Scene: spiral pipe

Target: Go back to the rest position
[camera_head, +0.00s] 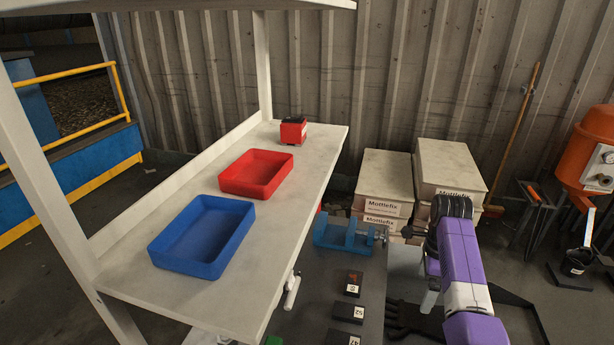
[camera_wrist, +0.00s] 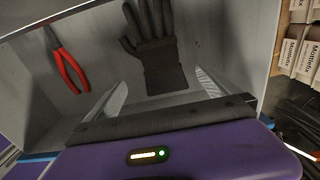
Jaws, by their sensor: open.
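My gripper (camera_wrist: 160,95) shows in the wrist view with its two pale fingers spread wide apart and nothing between them. Beyond the fingers, a dark glove (camera_wrist: 155,50) lies on a light grey surface. A pair of red-handled pliers (camera_wrist: 66,62) lies to the left of the glove. Both are apart from the fingers. In the head view my purple and black arm (camera_head: 460,260) is at the right, in front of the stacked boxes. The fingertips are hard to make out there.
A white shelf table (camera_head: 270,235) holds a blue tray (camera_head: 200,262), a red tray (camera_head: 238,192) and a small red box (camera_head: 293,133). A blue vise (camera_head: 345,249) and dark numbered blocks (camera_head: 346,312) sit lower. Mottlefix boxes (camera_head: 384,177) stand behind; an orange machine (camera_head: 590,150) is at right.

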